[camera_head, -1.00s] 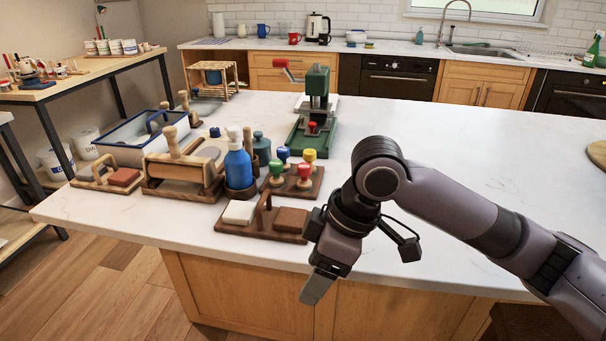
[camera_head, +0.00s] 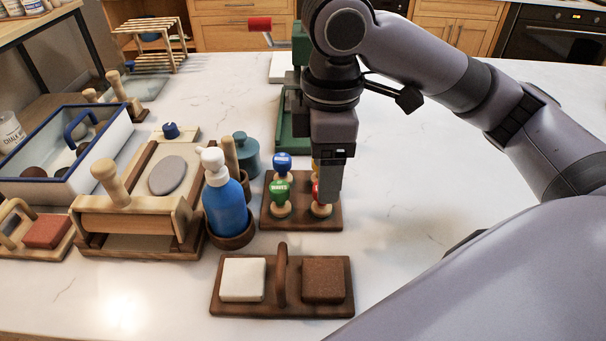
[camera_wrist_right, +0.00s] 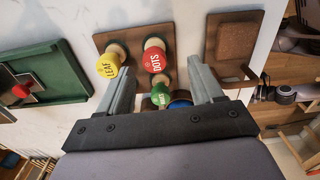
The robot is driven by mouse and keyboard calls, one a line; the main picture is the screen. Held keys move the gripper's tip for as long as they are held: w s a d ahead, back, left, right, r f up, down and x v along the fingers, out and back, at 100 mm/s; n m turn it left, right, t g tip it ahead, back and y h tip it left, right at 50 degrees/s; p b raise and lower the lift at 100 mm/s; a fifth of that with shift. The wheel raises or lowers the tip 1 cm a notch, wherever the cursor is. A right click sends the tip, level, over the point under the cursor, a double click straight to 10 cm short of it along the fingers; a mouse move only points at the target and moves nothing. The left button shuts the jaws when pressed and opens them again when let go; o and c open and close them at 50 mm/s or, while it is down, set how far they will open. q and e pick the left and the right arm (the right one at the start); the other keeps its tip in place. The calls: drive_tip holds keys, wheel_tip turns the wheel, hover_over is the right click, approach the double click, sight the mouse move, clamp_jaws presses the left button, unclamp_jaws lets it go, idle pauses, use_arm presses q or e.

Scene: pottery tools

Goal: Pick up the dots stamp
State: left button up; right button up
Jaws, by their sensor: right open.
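The dots stamp is red with a "DOTS" label and a pale wooden base. In the right wrist view the dots stamp (camera_wrist_right: 154,60) stands between my open fingers, apart from both. In the head view the dots stamp (camera_head: 315,190) is mostly hidden behind my right gripper (camera_head: 330,192). The stamps stand on a brown wooden board (camera_head: 290,223). My right gripper hangs over the board's right side, fingers down, holding nothing. My left gripper is not in view.
A yellow leaf stamp (camera_wrist_right: 108,66), a green stamp (camera_head: 280,191) and a blue stamp (camera_head: 282,161) stand close by. A blue pump bottle (camera_head: 224,200) is left of the board. A wooden tray with two blocks (camera_head: 230,308) lies in front. Counter space to the right is clear.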

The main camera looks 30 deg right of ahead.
sight(321, 210)
drive_tip(key=shift+w+f, duration=0.1)
drive_tip(key=shift+w, duration=0.1)
drive_tip(key=shift+f, duration=0.3)
drive_tip(key=shift+f+b, duration=0.5)
drive_tip(key=shift+f, duration=0.25)
wheel_tip(321, 210, down, 4)
drive_tip(key=shift+w+d+r+b, duration=0.15)
drive_tip(key=shift+r+b, duration=0.1)
drive_tip(key=shift+b, duration=0.25)
drive_tip(key=shift+f, duration=0.6)
drive_tip(key=c, duration=1.2)
